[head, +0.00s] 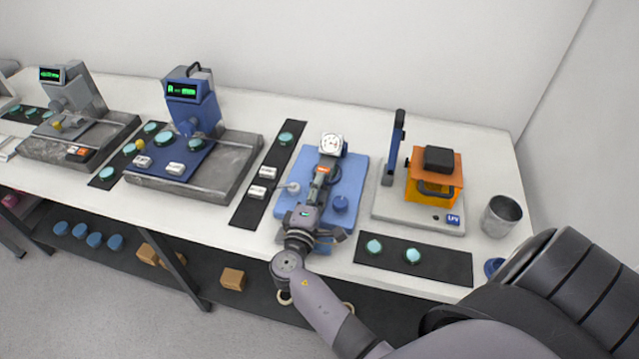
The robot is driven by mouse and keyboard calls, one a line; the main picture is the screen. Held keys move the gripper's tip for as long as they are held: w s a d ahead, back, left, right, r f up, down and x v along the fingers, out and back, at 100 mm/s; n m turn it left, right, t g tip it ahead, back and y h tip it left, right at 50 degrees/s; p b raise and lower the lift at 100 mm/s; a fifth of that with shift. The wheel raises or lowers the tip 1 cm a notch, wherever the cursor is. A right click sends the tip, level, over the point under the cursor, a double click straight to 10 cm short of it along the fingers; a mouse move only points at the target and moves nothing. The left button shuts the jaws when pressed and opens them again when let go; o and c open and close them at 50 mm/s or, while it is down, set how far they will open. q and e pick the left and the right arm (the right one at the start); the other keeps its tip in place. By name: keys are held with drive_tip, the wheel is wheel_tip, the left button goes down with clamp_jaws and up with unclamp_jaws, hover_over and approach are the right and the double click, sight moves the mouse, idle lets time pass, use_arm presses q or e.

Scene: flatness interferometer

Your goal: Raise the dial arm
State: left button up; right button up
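The dial gauge (332,144), with a round white face, stands at the back of a blue base plate (352,180) in the middle of the bench. A dark grey arm-like part (321,172) with an orange band runs from below the dial toward the front; I take it to be the dial arm, and it looks low over the plate. My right gripper (308,212) reaches over the plate from the front, in line with this part. Its fingers are hard to make out, so I cannot tell whether it touches or holds it. My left gripper is out of view.
A black strip with labelled blocks (267,172) lies to the left, an orange device (434,188) and a metal cup (501,216) to the right. A black strip with teal discs (412,256) lies at the front edge.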

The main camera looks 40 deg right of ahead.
clamp_jaws()
idle(0.8)
